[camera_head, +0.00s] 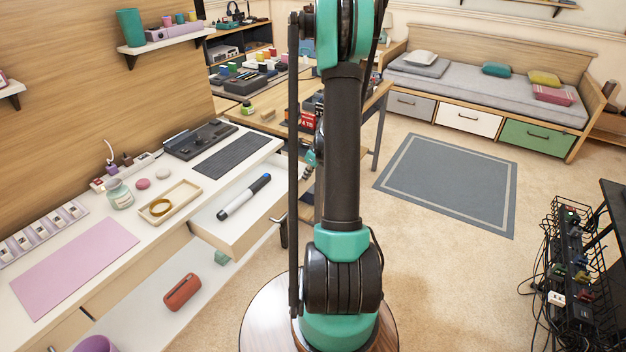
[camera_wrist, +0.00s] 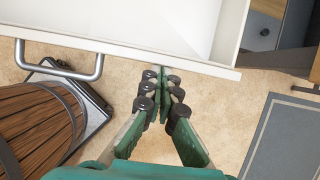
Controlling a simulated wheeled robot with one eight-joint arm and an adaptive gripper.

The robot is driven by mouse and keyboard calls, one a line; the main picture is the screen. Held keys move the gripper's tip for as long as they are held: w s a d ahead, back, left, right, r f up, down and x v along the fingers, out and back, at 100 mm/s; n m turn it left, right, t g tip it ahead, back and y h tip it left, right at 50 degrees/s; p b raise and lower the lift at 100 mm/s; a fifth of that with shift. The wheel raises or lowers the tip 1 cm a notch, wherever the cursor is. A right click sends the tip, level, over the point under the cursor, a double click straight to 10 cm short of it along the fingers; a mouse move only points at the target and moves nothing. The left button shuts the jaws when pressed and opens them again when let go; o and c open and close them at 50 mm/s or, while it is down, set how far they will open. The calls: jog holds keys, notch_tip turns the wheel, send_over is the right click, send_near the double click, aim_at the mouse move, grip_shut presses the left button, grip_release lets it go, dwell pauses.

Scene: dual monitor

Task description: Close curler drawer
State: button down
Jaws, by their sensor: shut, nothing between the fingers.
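The curler drawer (camera_head: 230,229) stands pulled out from the white desk in the head view, with a white-and-black curler (camera_head: 243,197) lying inside. In the wrist view the drawer front (camera_wrist: 120,48) crosses the top, with its grey bar handle (camera_wrist: 62,72) at the left and the white inside beyond it. My gripper (camera_wrist: 164,76) is shut and empty, with its green fingers and dark pads close together. Its tips are by the drawer front, right of the handle; I cannot tell whether they touch it. In the head view my arm hides most of the gripper.
The desk top holds a pink mat (camera_head: 75,266), a tray (camera_head: 166,203) and a dark mat (camera_head: 231,155). A red case (camera_head: 182,292) lies on the lower shelf. A wire rack with cables (camera_head: 570,275) stands at the right. The carpet around the grey rug (camera_head: 450,183) is clear.

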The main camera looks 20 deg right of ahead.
jog(key=w+a, duration=0.3)
jog(key=w, duration=0.1)
jog(key=w+a, duration=0.3)
jog(key=w, duration=0.1)
jog(key=w+a, duration=0.3)
jog(key=w, duration=0.1)
jog(key=shift+w, duration=0.2)
